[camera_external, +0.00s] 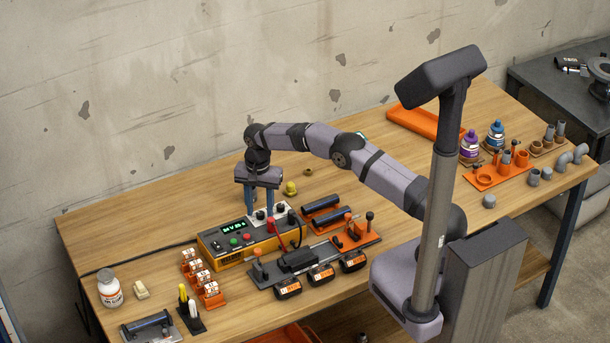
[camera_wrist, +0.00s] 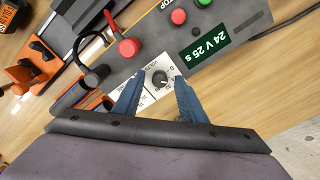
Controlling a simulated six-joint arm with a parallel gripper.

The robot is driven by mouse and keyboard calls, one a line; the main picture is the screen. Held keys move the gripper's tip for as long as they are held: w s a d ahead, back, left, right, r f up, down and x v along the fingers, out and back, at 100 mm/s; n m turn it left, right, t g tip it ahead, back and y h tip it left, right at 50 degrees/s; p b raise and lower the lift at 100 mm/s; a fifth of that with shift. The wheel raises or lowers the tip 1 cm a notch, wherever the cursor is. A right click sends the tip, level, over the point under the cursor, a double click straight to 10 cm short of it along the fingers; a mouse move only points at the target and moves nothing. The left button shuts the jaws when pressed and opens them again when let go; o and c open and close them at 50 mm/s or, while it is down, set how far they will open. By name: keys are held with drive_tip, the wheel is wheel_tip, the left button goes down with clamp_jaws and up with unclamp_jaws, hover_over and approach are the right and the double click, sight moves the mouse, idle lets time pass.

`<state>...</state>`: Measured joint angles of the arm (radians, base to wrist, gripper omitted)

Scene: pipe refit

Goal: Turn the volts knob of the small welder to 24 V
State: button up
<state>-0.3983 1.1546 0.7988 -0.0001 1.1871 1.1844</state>
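The small welder (camera_external: 245,237) is a yellow and grey box with a green display, standing on the table. In the wrist view its display (camera_wrist: 208,42) appears upside down and reads 24 V 25 s. A black knob (camera_wrist: 160,79) with a white pointer mark sits on a white scale plate; the lettering beside it is hard to read, possibly VOLTS. My gripper (camera_wrist: 158,82) points down over this plate, its blue fingers on either side of the knob with gaps visible. It is open. In the external view my gripper (camera_external: 262,211) partly hides the knobs.
A red plug (camera_wrist: 129,47) and a black cable are close to the fingers. Batteries (camera_external: 321,274), orange holders (camera_external: 211,295) and a white bottle (camera_external: 109,288) stand around the welder. An orange tray (camera_external: 420,122) lies at the back.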

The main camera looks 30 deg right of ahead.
sight(260, 212)
idle(0.3)
drive_tip(key=shift+r+b, duration=0.95)
drive_tip(key=shift+r, duration=2.75)
